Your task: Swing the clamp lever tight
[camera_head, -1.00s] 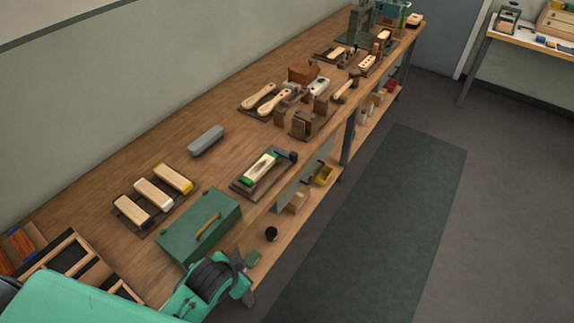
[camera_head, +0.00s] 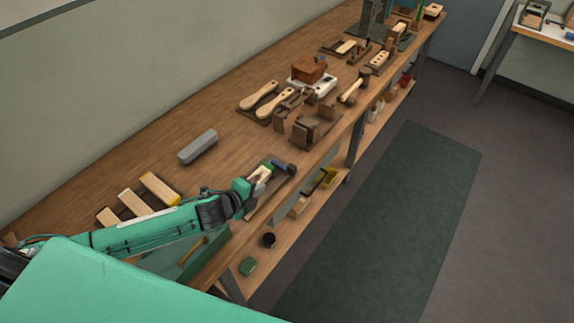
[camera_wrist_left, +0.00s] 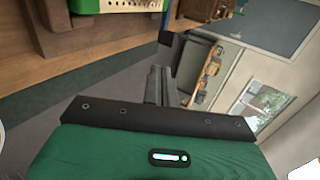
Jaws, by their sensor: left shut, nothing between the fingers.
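The pale brush block (camera_head: 261,174) with green ends lies in a dark holding fixture (camera_head: 255,207) near the bench's front edge. The dark blue-grey clamp lever (camera_head: 283,167) is at the fixture's far right end. My left gripper (camera_head: 256,184) is shut and empty, reaching over the near end of the fixture and hiding part of it. Contact with the lever cannot be told. In the left wrist view the shut fingers (camera_wrist_left: 162,82) point away from the camera, and a green-edged block with holes (camera_wrist_left: 108,5) shows at the top. My right gripper is not in view.
A grey case (camera_head: 198,146) and several wooden blocks (camera_head: 158,188) lie left of the fixture. My arm partly covers a green box (camera_head: 195,255). Beyond the fixture stand a dark wooden stand (camera_head: 315,130) and wooden handles (camera_head: 260,95). A shelf runs below the bench.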

